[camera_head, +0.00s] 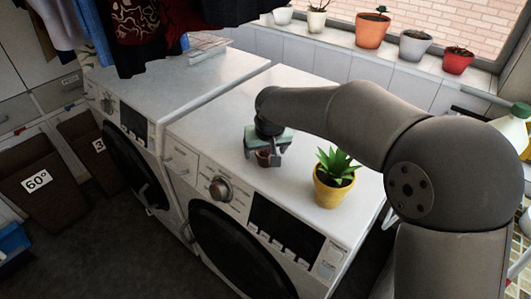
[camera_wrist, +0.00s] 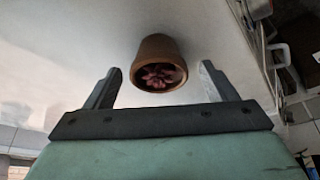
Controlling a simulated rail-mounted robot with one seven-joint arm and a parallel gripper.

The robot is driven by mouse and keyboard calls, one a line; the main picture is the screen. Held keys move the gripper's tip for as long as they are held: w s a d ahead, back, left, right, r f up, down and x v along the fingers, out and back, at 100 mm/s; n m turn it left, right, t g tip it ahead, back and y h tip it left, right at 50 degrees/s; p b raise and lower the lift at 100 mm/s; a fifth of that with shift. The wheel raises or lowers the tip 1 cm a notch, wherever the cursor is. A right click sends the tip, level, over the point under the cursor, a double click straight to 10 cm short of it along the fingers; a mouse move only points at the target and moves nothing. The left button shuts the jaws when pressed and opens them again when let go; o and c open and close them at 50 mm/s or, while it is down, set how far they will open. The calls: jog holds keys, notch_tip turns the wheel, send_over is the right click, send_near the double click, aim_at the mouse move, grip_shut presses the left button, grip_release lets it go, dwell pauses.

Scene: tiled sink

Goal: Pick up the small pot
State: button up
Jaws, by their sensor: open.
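The small pot (camera_wrist: 159,52) is brown, with a reddish plant inside. In the wrist view it stands on the white machine top, ahead of and between the two open fingers of my gripper (camera_wrist: 158,88). A gap shows on each side of the pot, and no finger appears to touch it. In the head view my gripper (camera_head: 268,160) is low over the right washing machine.
A yellow pot (camera_head: 333,190) with a spiky green plant stands close to the right of my gripper. Other pots, such as an orange one (camera_head: 371,32), line the windowsill. Clothes (camera_head: 140,25) hang at upper left. The right machine's top (camera_head: 300,100) is clear behind the gripper.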

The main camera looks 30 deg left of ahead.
jog(key=shift+w+a+f, duration=0.1)
jog(key=shift+w+f, duration=0.05)
jog(key=shift+f, duration=0.35)
jog(key=c, duration=1.1)
